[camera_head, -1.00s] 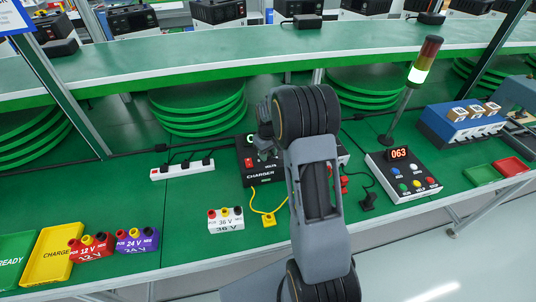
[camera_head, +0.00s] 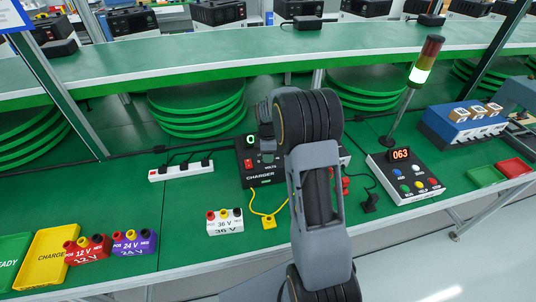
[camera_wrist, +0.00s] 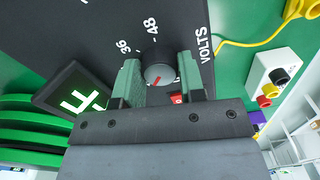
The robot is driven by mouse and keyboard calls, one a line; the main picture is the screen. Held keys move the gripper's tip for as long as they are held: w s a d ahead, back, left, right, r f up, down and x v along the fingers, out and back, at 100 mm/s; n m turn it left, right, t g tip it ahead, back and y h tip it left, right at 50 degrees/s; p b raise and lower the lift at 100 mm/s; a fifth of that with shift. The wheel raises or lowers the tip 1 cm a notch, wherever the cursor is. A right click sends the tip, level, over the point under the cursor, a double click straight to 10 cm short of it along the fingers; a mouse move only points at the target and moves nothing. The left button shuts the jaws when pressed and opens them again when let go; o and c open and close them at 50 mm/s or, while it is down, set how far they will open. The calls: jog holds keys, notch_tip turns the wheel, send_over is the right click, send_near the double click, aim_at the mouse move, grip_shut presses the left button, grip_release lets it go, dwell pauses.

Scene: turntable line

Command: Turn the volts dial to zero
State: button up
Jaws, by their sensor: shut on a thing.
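The black charger (camera_head: 247,178) stands on the green table in the head view, with a red switch and a small green-lit display (camera_head: 250,141). Its volts dial (camera_wrist: 158,73) is a round black knob with a grey face and a red mark, seen in the wrist view. The mark points down and slightly left in that picture. The labels 36 and 48 show beside the dial; the rest of the scale is hidden. My gripper (camera_wrist: 158,82) is shut on the dial, one finger on each side. In the head view my arm partly covers the charger.
A white 36 V battery (camera_head: 225,222) and a yellow lead (camera_head: 262,205) lie in front of the charger. A power strip (camera_head: 181,171) is to its left. A control box (camera_head: 405,178) reading 063 is to its right. Red and purple batteries stand front left.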

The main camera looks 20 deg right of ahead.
jog(key=n, duration=1)
jog(key=shift+n+b, duration=0.4)
jog(key=shift+n, duration=0.3)
jog(key=o, duration=0.9)
jog(key=shift+r, duration=0.1)
notch_tip(320, 180, up, 14)
jog(key=shift+f, duration=0.15)
dwell(0.5)
